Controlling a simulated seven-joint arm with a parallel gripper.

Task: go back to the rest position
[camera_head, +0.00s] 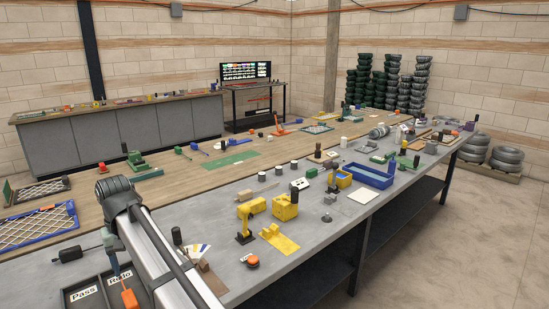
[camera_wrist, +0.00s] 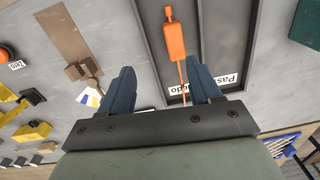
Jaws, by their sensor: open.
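My gripper (camera_wrist: 161,88) shows in the wrist view with its two blue-grey fingers spread apart. Nothing is clamped between them. Below it lies a dark tray (camera_wrist: 208,15) with Pass and Redo labels, which also shows at the bottom left of the head view (camera_head: 75,303). An orange-handled tool (camera_wrist: 173,42) lies over the tray, its thin shaft running toward the gap between the fingers; its orange handle also shows in the head view (camera_head: 130,298). I cannot tell how high the fingers are above it. In the head view my arm hides part of the tray.
A brown block (camera_wrist: 83,69) and small cards (camera_wrist: 88,97) lie beside the tray. A yellow fixture (camera_head: 280,238), an orange button (camera_head: 253,260) and a blue bin (camera_head: 370,175) stand farther along the grey bench. A blue-framed mesh (camera_head: 38,228) lies at the left.

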